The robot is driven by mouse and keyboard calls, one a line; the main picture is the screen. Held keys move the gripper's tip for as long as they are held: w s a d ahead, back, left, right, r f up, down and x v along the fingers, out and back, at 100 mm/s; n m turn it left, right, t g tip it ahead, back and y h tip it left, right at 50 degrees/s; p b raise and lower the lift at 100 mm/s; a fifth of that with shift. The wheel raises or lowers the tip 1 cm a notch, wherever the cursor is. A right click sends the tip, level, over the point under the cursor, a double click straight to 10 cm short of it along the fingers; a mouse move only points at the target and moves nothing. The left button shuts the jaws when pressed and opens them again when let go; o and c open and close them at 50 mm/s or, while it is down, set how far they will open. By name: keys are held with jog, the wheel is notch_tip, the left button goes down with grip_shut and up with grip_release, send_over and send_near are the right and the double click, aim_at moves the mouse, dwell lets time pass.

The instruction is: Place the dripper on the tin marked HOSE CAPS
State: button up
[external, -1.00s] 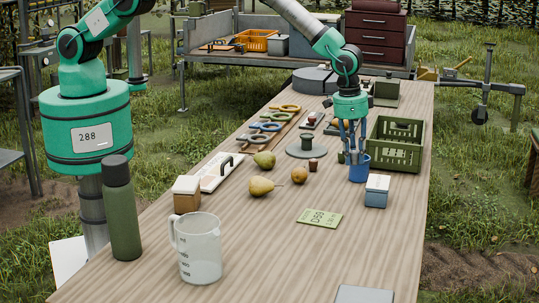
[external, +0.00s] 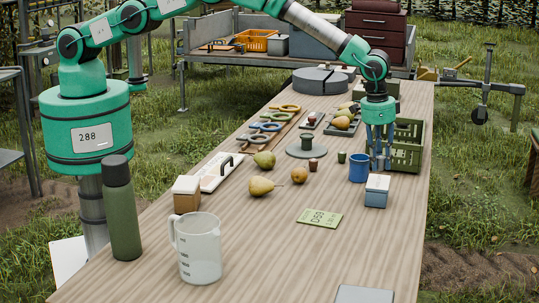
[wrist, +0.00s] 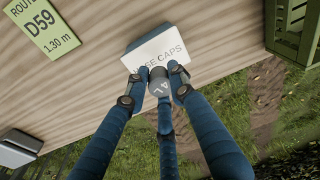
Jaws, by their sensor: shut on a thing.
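The tin marked HOSE CAPS (wrist: 151,47) shows in the wrist view, its white lid partly covered by my fingertips. In the external view it is the small blue tin with a white lid (external: 377,183) at the table's right side. My gripper (external: 380,166) is over the tin's far side in that view. In the wrist view my gripper (wrist: 156,78) is shut on a small grey dripper (wrist: 161,89) with pale marks on it. The dripper overlaps the lid's near edge; I cannot tell whether it touches.
A blue cup (external: 359,168) stands close left of the tin, and a green crate (external: 408,157) is behind it. A small green cup (external: 341,157) and a brown one (external: 313,165) stand left. A green D59 card (external: 319,217) lies in front. The table's right edge is close.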

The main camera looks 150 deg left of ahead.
jog(key=shift+f, duration=0.1)
jog(key=shift+f, duration=1.65)
jog(key=shift+f, duration=0.15)
jog(key=o, duration=0.8)
jog(key=shift+s+d+r, duration=0.1)
jog(key=shift+d+r, duration=0.15)
jog(key=shift+r, duration=1.8)
jog(key=shift+s+d+r, duration=0.15)
jog(key=shift+d+r, duration=0.05)
jog(key=shift+r, duration=1.8)
jog(key=shift+s+d+r, duration=0.1)
jog(key=shift+d+r, duration=0.15)
jog(key=shift+r, duration=1.8)
jog(key=shift+r, duration=0.1)
